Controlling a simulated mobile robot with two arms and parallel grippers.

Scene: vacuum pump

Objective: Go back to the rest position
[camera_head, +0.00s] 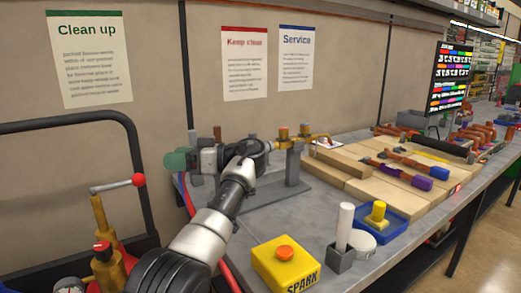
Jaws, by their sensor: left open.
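My left arm rises from the bottom of the view, and its left gripper (264,147) is at the upper end, over the near side of the workbench. It is open, with nothing visible held in it. Its dark end overlaps the pump fixture in the picture, so I cannot tell whether they touch. The fixture has a grey base (283,191), grey posts and brass-coloured fittings (304,135). A green cylindrical part (178,160) shows just left of my wrist. My right gripper is not in view.
On the workbench (300,218) stand a yellow SPARK box (285,268) with an orange button, a white cylinder (345,222) in a grey holder, and a blue tray (390,226). Wooden boards (350,185) carry several tools. A red-knobbed lever (138,180) and dark rail are at left.

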